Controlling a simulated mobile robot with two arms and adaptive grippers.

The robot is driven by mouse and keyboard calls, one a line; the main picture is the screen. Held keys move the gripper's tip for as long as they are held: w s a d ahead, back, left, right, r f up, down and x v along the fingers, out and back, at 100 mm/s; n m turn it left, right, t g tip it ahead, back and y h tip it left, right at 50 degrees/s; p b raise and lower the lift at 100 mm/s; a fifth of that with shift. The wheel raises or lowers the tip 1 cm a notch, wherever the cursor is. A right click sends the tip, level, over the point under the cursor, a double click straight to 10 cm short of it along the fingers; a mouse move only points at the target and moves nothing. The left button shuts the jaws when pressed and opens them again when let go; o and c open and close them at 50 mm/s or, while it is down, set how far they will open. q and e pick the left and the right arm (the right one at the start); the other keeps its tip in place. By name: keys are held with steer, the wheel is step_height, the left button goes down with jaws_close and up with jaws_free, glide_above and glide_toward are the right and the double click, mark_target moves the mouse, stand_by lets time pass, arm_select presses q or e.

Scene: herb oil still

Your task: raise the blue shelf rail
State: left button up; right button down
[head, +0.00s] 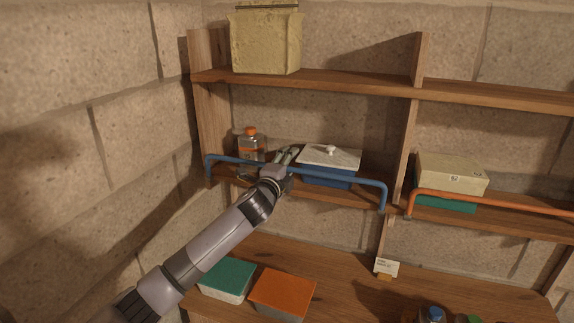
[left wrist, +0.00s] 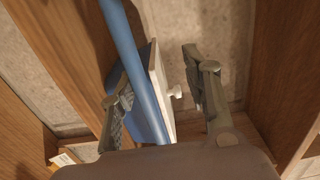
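The blue shelf rail (head: 335,178) is a bent bar across the front of the left middle shelf, low over the things there. My left gripper (head: 286,155) reaches up to it from the lower left, fingers pointing towards the shelf. In the left wrist view my left gripper (left wrist: 162,85) is open, and the blue rail (left wrist: 140,75) runs between its fingers, nearer the left one. I cannot tell whether it touches that finger. My right gripper is not in view.
A bottle with an orange cap (head: 250,141) and a blue box with a white lid (head: 330,157) stand behind the rail. An orange rail (head: 480,201) fronts the right shelf. A green box (head: 227,281) and an orange box (head: 283,291) lie on the counter below.

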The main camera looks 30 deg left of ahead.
arm_select(q)
steer(key=v, duration=0.9)
steer(key=shift+f, duration=0.1)
stand_by(0.3)
